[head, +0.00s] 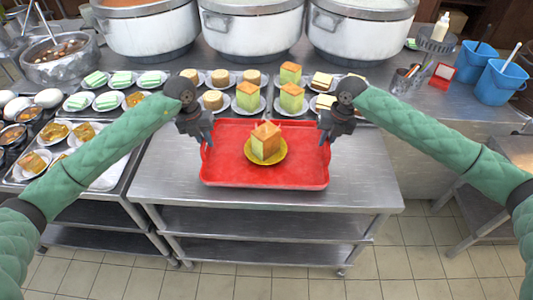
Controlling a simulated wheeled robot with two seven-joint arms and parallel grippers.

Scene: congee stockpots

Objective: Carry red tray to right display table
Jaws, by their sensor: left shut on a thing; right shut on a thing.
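The red tray (225,174) sits in the middle of the head view, over the steel table (365,190); I cannot tell whether it touches the tabletop. A yellow plate (268,160) with a green-sided, orange-topped cake (266,142) stands on the tray. My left gripper (207,137) is shut on the tray's left side. My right gripper (325,137) is shut on its right side. The fingertips partly cover the tray's edges.
Large stockpots (252,30) stand along the back, with plates of cakes (290,98) before them. Blue buckets (500,80) stand at right rear. Food dishes (32,162) fill the left counter. Another steel table (490,190) is at far right, past open tiled floor (410,248).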

